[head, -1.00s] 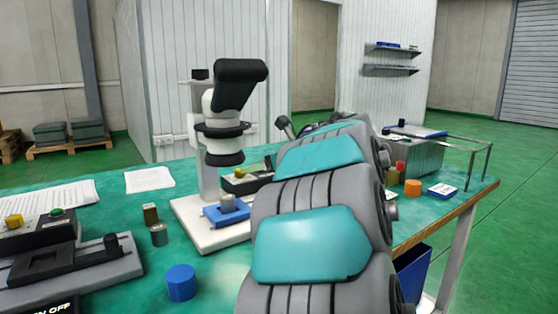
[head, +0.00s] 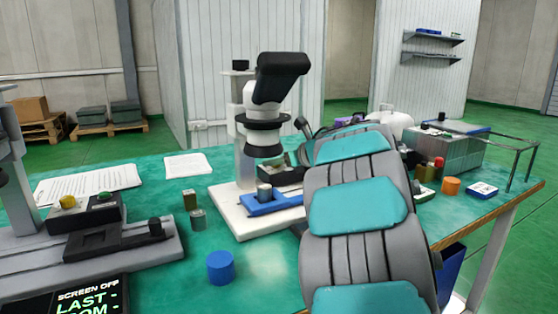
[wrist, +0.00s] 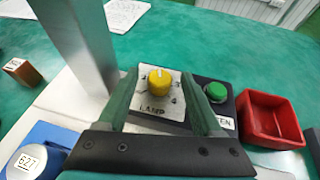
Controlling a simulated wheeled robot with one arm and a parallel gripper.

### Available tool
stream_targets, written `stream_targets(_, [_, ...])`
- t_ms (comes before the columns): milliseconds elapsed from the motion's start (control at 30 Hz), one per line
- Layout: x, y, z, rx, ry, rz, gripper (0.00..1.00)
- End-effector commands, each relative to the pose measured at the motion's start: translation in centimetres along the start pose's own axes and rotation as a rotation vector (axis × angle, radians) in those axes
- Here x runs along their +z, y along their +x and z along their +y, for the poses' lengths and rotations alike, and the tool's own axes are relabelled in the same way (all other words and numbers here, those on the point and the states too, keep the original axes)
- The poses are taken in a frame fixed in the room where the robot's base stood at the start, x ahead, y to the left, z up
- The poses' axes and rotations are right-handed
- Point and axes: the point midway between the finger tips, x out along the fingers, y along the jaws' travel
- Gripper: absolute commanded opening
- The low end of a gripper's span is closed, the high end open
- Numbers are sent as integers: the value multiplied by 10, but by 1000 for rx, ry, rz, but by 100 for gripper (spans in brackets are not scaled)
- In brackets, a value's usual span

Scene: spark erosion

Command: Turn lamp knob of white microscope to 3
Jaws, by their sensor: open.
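The white microscope (head: 262,130) stands on the bench in the head view, with a black eyepiece head and a pale base (head: 245,222). In the wrist view, the yellow lamp knob (wrist: 159,82) sits on a pale plate marked LAMP with small numbers around it. A pale mark shows near the knob's far side; the number it points to is hard to read. My gripper (wrist: 161,90) is open, its two green fingers on either side of the knob, with gaps visible. In the head view my arm hides the gripper and knob.
Beside the knob are a green button (wrist: 216,91) and a red tray (wrist: 271,120). A blue block with a metal cylinder (wrist: 28,162) is at lower left, near the microscope's grey column (wrist: 78,35). A blue cylinder (head: 221,267) stands on the bench in front.

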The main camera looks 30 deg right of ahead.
Motion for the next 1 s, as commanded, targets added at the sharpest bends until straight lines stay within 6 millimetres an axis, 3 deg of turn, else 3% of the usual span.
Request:
stream_targets(133, [0, 0, 0, 0, 0, 0, 65])
stream_targets(700, [0, 0, 0, 1, 0, 0, 1])
stream_targets(1000, [0, 0, 1, -9, 2, 1, 0])
